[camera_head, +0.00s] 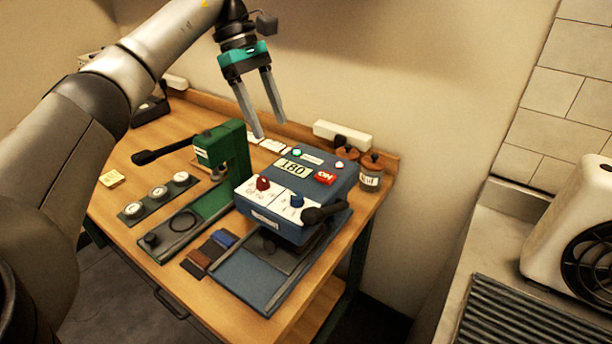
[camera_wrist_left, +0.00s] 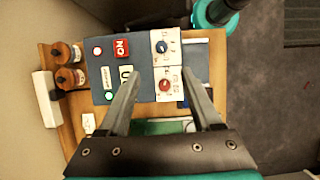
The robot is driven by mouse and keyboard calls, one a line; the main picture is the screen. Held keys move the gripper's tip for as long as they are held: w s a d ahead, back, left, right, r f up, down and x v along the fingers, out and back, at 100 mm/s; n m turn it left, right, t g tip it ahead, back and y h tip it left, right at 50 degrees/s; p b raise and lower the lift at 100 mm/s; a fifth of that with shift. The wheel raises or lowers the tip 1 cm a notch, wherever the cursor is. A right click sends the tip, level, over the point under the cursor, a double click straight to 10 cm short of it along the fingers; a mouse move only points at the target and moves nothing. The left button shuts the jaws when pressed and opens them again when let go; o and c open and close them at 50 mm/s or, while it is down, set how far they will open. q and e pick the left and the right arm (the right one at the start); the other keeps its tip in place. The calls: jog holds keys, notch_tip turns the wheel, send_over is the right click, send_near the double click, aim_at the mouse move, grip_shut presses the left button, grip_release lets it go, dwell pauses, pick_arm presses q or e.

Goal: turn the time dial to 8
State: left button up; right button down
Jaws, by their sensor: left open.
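A blue press (camera_head: 330,165) stands on the wooden table, with a display reading 180 and a red ON button (camera_head: 325,178). Its white front panels carry a red knob (camera_head: 263,184) and a blue knob (camera_head: 297,201). The panel print is too small to tell which is the time dial or what either points to. In the left wrist view the red knob (camera_wrist_left: 165,86) lies between my fingers in the picture, with the blue knob (camera_wrist_left: 161,47) beyond it. My left gripper (camera_head: 270,130) is open and empty, above and behind the press, apart from it.
A black lever handle (camera_head: 325,213) juts out by the blue knob. A green press (camera_head: 228,150) with a long black handle stands to the left. Jars (camera_head: 371,173) and a white power strip (camera_head: 342,134) are at the back. Space above the panels looks clear.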

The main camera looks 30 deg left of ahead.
aim_at(297, 195)
pick_arm(q)
jog(key=x, duration=1.5)
jog(key=shift+s+d, duration=0.15)
jog(key=shift+s, duration=0.05)
pick_arm(e)
jog(key=s, duration=0.3)
jog(key=shift+d+f, duration=0.15)
jog(key=shift+f, duration=0.15)
pick_arm(q)
grip_shut()
pick_arm(e)
jog(key=shift+s+g, duration=0.2)
jog(key=shift+g, duration=0.1)
